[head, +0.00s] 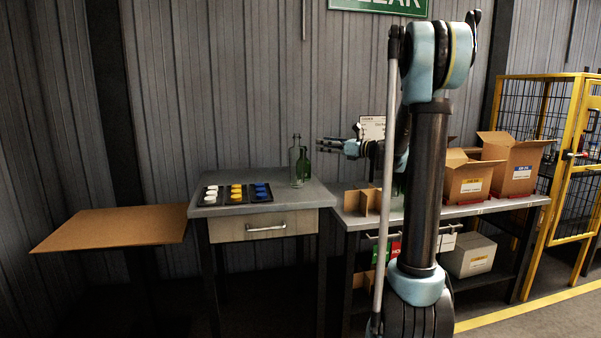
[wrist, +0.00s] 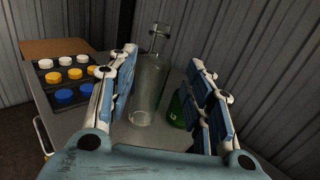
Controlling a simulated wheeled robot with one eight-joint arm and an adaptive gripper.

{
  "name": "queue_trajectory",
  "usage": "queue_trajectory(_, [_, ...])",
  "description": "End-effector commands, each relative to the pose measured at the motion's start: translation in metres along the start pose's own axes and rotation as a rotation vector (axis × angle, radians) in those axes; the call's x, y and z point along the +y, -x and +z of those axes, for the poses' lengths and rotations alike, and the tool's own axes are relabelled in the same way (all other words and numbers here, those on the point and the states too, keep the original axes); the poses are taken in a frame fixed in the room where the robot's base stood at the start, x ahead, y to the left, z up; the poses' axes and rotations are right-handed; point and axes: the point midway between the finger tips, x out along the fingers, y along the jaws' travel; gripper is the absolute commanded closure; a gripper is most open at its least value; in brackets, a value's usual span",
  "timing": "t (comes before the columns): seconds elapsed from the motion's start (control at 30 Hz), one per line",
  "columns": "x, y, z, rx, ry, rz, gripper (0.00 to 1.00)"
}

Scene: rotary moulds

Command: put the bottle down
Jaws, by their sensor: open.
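A clear glass bottle (head: 294,158) stands upright on the grey-topped table (head: 222,207), near its right back corner. A green bottle (head: 305,166) stands close beside it, partly overlapped in the head view. My gripper (head: 320,145) is open and empty, to the right of both bottles at about the height of their upper parts. In the wrist view, the clear bottle (wrist: 147,88) shows beyond and between the spread fingers of my gripper (wrist: 163,57). The green bottle (wrist: 179,108) is next to it, partly hidden by the right finger.
A black tray (head: 262,200) with white, yellow and blue caps lies on the table's left part. A brown board (head: 110,228) is at the left. A bench (head: 500,203) with open cardboard boxes (head: 470,174) and a cardboard divider (head: 362,201) stands at the right.

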Motion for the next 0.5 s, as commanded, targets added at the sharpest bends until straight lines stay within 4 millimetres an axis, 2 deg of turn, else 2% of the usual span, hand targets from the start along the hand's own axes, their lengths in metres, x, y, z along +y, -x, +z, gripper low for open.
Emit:
queue_trajectory(0.03, [0.001, -0.011, 0.000, 0.000, 0.000, 0.005, 0.53])
queue_trajectory(0.3, [0.002, -0.059, 0.000, 0.001, 0.001, 0.005, 0.53])
queue_trajectory(0.5, [0.002, -0.085, 0.000, 0.001, 0.002, 0.005, 0.53])
